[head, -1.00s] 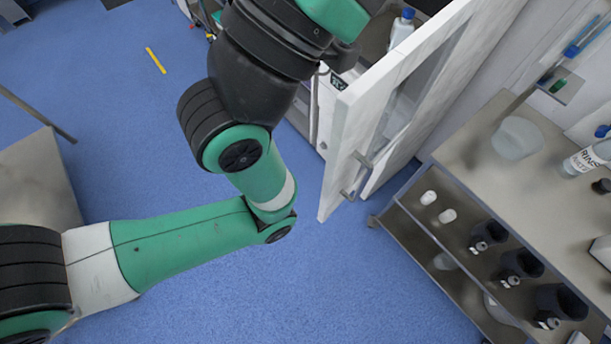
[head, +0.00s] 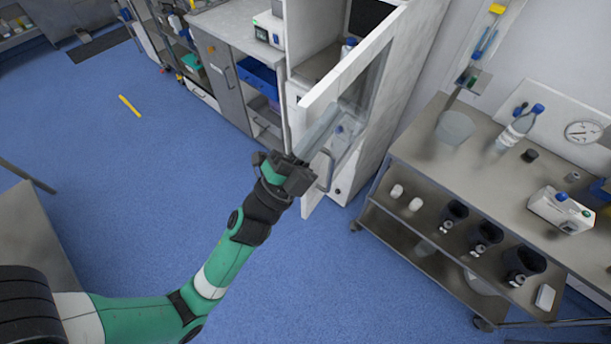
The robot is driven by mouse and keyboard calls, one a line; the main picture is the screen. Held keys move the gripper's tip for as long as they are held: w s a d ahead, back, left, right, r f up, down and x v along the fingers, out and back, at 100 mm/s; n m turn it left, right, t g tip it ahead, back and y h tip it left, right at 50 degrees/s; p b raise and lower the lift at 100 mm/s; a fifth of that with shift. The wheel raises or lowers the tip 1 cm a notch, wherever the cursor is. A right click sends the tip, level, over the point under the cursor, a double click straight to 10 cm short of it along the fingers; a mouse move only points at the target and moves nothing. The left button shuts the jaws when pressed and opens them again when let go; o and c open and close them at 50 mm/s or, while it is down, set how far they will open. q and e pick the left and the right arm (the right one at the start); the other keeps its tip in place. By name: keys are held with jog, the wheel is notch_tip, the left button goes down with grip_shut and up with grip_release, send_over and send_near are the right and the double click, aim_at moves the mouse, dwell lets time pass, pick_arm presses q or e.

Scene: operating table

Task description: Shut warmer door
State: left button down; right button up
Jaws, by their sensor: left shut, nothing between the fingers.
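The warmer (head: 410,95) is a tall white cabinet right of centre. Its white-framed door (head: 345,75) with a glass pane stands open, swung out from the cabinet toward the lower left. A curved door handle (head: 326,171) shows low near the door's free edge. My left gripper (head: 338,107) is shut and empty. Its fingers point up and to the right across the door's lower glass area, with the gripper body just left of the handle. I cannot tell whether the fingers touch the door. My right gripper is not in view.
A steel trolley (head: 420,150) with bottles, dark cups and a small white device stands at the right. Grey cabinets (head: 228,90) with an open drawer section stand left of the warmer. A grey table (head: 35,235) is at the left edge.

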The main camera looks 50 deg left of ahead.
pick_arm(q)
jog(key=s+d+f+m+g+p, duration=0.1)
jog(key=s+f+g+p, duration=0.2)
jog(key=f, duration=0.4)
jog(key=s+f+m+g+h+p, duration=0.1)
jog(key=s+f+m+g, duration=0.1)
jog(key=s+f, duration=0.45)
jog(key=s+d+f+m+g+p, duration=0.1)
jog(key=s+f+g, duration=0.15)
jog(key=f, duration=0.65)
jog(key=p, duration=0.2)
send_over(308, 194)
jog(key=s+d, duration=0.2)
jog(key=s, duration=0.1)
jog(key=shift+w+a+r+g, duration=0.1)
jog(key=shift+w+a+g, duration=0.15)
jog(key=shift+g, duration=0.1)
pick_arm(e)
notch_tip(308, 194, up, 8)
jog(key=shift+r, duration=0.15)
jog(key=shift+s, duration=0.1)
